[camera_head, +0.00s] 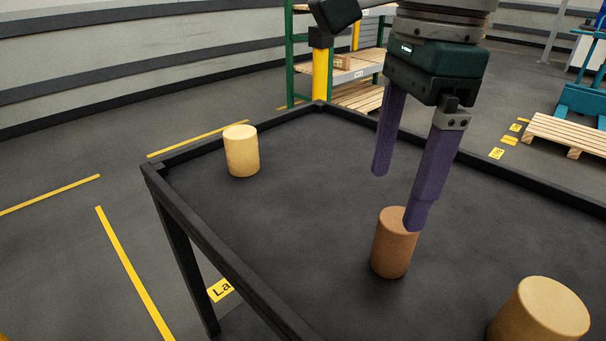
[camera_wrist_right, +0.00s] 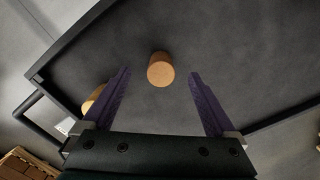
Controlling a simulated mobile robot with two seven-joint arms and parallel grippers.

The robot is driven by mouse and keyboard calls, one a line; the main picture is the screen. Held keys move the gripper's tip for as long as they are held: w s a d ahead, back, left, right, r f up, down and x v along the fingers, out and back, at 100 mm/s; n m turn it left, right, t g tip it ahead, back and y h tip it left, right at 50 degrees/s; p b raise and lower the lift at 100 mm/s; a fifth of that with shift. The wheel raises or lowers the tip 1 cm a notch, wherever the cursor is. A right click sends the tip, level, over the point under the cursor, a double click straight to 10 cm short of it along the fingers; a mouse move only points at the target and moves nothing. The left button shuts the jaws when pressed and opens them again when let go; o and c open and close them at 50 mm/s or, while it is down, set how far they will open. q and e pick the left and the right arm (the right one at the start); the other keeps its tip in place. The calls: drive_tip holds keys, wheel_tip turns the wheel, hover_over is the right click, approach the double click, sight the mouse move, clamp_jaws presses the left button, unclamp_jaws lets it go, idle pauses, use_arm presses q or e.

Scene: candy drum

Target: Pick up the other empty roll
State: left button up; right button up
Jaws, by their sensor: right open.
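Three plain upright cylinders stand on the dark table in the head view. A brown-orange roll (camera_head: 394,247) is near the middle, a pale yellow roll (camera_head: 241,152) is at the back left, and a larger-looking yellow roll (camera_head: 541,315) is cut off at the lower right. My right gripper (camera_head: 398,200) is open and empty, its purple fingers pointing down. One finger overlaps the brown-orange roll's top in the picture; I cannot tell whether they touch. In the right wrist view, a roll (camera_wrist_right: 160,70) appears between the fingertips. My left gripper is not in view.
The black table (camera_head: 300,215) has a raised rim. Its surface between the rolls is clear. Beyond it are a green rack (camera_head: 290,60) with a yellow post and a wooden pallet (camera_head: 566,135). In the wrist view, another roll (camera_wrist_right: 92,101) is partly hidden by the left finger.

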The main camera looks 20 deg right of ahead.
sight(399, 218)
drive_tip(key=shift+h, duration=0.3)
drive_tip(key=f, duration=0.2)
drive_tip(key=d+f, duration=0.1)
drive_tip(key=f, duration=0.1)
drive_tip(key=shift+d+f, duration=0.2)
drive_tip(key=shift+f, duration=0.1)
drive_tip(key=shift+f+b, duration=0.35)
drive_tip(key=shift+f, duration=2.45)
drive_tip(key=c, duration=1.4)
drive_tip(key=shift+c, duration=0.2)
drive_tip(key=shift+r, duration=0.1)
